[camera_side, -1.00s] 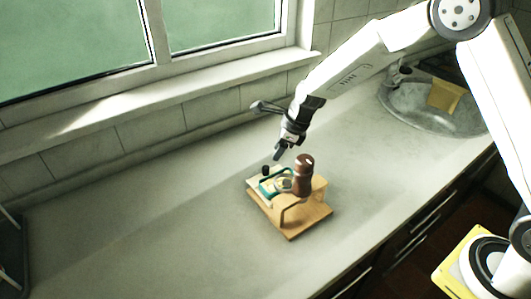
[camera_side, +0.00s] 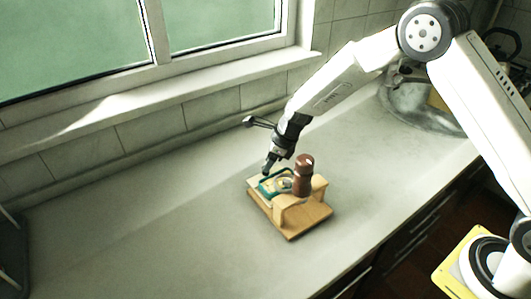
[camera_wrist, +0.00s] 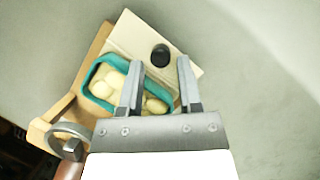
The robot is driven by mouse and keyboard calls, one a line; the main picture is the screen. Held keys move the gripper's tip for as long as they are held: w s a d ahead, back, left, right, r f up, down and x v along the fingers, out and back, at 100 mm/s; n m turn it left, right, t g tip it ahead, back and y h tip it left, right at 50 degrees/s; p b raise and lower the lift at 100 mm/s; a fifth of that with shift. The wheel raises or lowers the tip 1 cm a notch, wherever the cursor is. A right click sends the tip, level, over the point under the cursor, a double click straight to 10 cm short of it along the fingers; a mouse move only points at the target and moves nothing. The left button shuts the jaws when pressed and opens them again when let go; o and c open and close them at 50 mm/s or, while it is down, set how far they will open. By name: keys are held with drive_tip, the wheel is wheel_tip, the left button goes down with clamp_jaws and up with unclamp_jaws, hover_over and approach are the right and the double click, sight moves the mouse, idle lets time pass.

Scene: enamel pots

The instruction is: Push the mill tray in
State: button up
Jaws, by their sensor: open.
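The mill tray is a cream slab (camera_wrist: 130,35) with a black knob (camera_wrist: 161,55), sticking out of a wooden stand (camera_side: 292,220). On it sits a green-rimmed dish (camera_side: 271,186) holding several pale round pieces, seen in the wrist view (camera_wrist: 105,82). A brown mill (camera_side: 303,176) stands upright on top of the stand. My gripper (camera_side: 268,165) is over the tray's knob end. In the wrist view my open fingers (camera_wrist: 160,65) appear on either side of the knob, with nothing held. Whether they touch it I cannot tell. The knob is hidden in the side view.
The grey counter (camera_side: 150,230) is clear around the stand. A window sill (camera_side: 200,85) and tiled wall run behind. A metal sink (camera_side: 420,105) is at the back right. A dark rack (camera_side: 12,250) stands at the left edge.

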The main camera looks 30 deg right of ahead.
drive_tip(key=shift+x, duration=1.4)
clamp_jaws()
idle(0.5)
